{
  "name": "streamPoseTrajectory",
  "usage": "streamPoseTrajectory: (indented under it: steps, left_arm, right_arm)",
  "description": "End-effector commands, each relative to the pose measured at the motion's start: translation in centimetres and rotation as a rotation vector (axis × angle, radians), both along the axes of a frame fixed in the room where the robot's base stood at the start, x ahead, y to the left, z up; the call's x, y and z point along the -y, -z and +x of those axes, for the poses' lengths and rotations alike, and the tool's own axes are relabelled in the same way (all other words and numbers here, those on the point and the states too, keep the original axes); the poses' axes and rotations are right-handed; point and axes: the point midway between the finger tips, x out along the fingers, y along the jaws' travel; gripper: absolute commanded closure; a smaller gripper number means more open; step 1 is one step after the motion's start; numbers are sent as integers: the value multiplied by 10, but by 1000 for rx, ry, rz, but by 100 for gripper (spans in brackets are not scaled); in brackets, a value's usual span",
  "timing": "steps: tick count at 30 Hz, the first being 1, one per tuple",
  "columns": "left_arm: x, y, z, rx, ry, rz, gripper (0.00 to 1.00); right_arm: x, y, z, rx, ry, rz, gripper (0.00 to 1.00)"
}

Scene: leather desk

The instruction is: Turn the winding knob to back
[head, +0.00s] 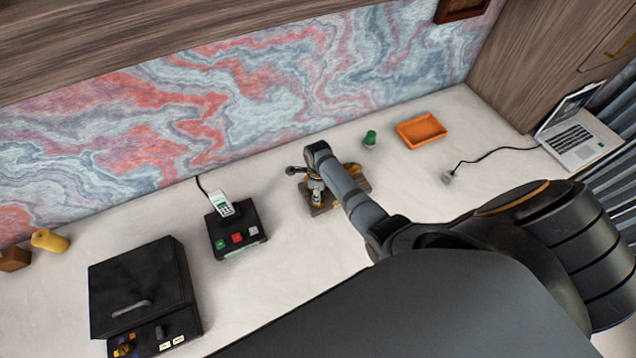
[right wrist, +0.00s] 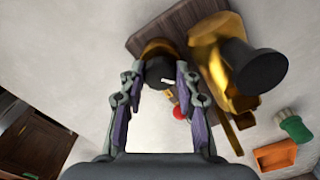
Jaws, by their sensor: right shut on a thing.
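In the right wrist view, the winding knob (right wrist: 158,70) is dark, with a small white mark on its near edge. It sits on a brass mount on a brown wooden base (right wrist: 150,40). My right gripper (right wrist: 160,82) has one finger on each side of the knob and is shut on it. In the head view, my right gripper (head: 317,192) is down at the device, and its wooden base (head: 322,210) is partly hidden by my arm. The knob itself is hard to make out there. My left gripper is not in view.
A brass part with a large black cap (right wrist: 260,70) stands close beside the gripper. A green object (head: 370,139) and an orange tray (head: 420,130) lie to the right. A black button box (head: 237,230) stands to the left. The desk between is clear.

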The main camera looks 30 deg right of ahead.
Motion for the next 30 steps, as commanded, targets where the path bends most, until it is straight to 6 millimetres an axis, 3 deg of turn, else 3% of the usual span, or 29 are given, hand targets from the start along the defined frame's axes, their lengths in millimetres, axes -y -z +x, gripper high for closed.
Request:
streamPoseTrajectory:
  steps: [30]
  left_arm:
    - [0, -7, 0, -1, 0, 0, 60]
  right_arm:
    - [1, 0, 0, 1, -957, -1, 99]
